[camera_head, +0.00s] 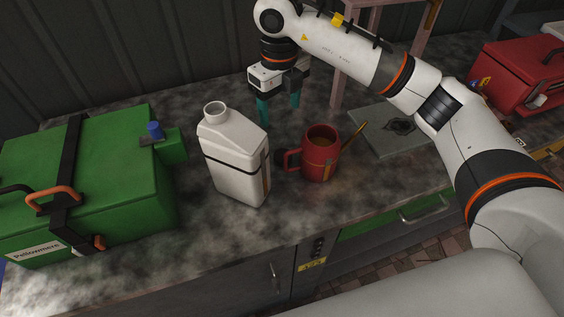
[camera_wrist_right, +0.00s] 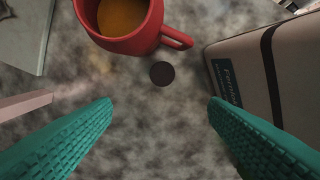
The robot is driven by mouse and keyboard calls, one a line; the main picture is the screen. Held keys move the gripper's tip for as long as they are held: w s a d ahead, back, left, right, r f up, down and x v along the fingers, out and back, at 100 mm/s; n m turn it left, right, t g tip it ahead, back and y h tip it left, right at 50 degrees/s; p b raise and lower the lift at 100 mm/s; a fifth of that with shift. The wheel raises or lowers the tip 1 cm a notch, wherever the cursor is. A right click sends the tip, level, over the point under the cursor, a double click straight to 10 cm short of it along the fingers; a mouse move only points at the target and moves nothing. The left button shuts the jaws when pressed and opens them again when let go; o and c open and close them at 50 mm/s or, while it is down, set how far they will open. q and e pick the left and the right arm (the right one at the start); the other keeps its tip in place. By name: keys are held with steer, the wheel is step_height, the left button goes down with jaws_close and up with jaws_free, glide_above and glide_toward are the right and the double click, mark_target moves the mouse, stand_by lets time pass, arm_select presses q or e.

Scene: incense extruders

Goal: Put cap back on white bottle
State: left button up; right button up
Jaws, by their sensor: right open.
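The white bottle (camera_head: 233,150) stands upright on the counter with its neck (camera_head: 215,112) open and bare. In the right wrist view the bottle (camera_wrist_right: 250,75) is at the right. A small dark round cap (camera_wrist_right: 162,73) lies on the counter between the bottle and the red mug's handle; it also shows dark in the head view (camera_head: 279,157). My right gripper (camera_head: 279,106) points down behind the bottle and mug, with teal fingers apart and nothing between them. In the wrist view the cap lies just beyond the gap of the fingertips (camera_wrist_right: 160,103). My left gripper is not in view.
A red mug (camera_head: 321,155) with amber liquid stands right of the bottle, close to the cap. A green case (camera_head: 80,185) with a blue knob (camera_head: 155,130) is at left. A grey plate (camera_head: 385,125) and a red toolbox (camera_head: 520,75) are at right. A pinkish post stands behind the mug.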

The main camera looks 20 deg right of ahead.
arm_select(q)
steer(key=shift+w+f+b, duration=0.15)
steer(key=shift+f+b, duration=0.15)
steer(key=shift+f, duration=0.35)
arm_select(e)
steer(key=shift+f, duration=0.65)
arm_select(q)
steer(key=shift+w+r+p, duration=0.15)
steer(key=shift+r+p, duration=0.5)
arm_select(e)
glide_above(280, 151)
step_height(280, 151, down, 7)
steer(key=shift+r, duration=0.1)
